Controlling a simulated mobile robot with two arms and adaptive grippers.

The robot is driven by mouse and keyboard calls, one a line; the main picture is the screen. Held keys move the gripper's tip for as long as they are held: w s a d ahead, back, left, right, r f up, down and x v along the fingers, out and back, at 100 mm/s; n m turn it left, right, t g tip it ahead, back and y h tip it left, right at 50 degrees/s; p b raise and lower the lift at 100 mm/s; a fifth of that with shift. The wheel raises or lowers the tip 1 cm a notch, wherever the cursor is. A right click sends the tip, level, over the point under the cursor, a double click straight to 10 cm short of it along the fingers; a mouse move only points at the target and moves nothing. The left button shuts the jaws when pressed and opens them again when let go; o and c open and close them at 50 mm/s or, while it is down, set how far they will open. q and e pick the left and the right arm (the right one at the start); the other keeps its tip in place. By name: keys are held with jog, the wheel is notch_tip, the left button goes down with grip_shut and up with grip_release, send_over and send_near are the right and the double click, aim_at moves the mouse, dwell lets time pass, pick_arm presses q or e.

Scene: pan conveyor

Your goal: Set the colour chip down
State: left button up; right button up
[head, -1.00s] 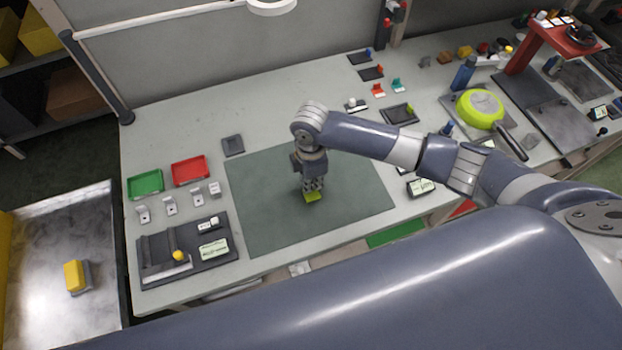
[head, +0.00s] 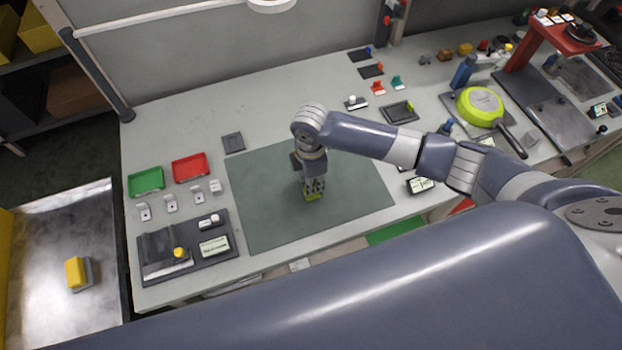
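My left gripper is not in view.
A green tray (head: 146,181), a red tray (head: 189,167) and a dark fixture (head: 222,256) stand left of the mat. A lime-green pan (head: 480,106) lies at the right. The mat around the gripper is clear.

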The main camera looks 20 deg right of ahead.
notch_tip(320, 180, up, 12)
jog(key=b, duration=0.1)
jog(key=shift+b, duration=0.3)
jog(key=shift+f, duration=0.15)
dwell(0.3)
